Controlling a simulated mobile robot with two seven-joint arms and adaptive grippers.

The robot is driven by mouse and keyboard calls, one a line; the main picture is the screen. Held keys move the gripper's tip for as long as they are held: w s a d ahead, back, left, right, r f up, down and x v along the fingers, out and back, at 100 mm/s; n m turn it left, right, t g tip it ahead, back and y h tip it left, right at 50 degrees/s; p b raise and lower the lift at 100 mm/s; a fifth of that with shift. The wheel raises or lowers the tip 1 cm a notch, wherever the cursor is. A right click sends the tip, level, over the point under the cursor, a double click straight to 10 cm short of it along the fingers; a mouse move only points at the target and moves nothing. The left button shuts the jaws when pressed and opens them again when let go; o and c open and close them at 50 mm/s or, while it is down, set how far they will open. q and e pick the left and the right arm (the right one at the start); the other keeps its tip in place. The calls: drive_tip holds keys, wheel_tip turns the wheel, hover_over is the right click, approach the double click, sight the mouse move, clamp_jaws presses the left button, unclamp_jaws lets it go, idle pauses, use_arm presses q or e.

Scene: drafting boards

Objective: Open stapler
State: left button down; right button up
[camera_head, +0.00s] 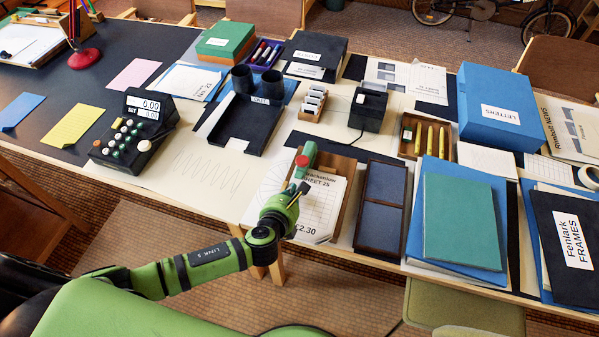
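A small teal-green thing with a red part (306,157) stands at the top of a wooden tray (345,170), just beyond my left gripper. It may be the stapler, but it is too small and partly covered for me to be sure. My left gripper (298,190) is over the left side of that tray, close to the teal thing. I cannot tell whether they touch. Its fingers are small and dark, and whether they are open or shut does not show. My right gripper is not in view.
Printed sheets (322,205) lie in the wooden tray. A dark divided tray (382,207) and a teal folder (465,220) are to the right. A black letter tray (243,127), a black device (368,108) and a card calculator-like machine (133,130) stand around. The paper left of my gripper is clear.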

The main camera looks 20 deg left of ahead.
sight(299, 175)
use_arm(q)
drive_tip(key=shift+w+r, duration=0.1)
drive_tip(key=shift+w, duration=1.35)
drive_tip(key=shift+s+r+p, duration=0.15)
drive_tip(key=shift+r+p, duration=0.9)
drive_tip(key=shift+p, duration=0.35)
drive_tip(key=shift+w+d+r+p, duration=0.1)
drive_tip(key=shift+w+r+p, duration=0.15)
drive_tip(key=shift+r+p, duration=0.8)
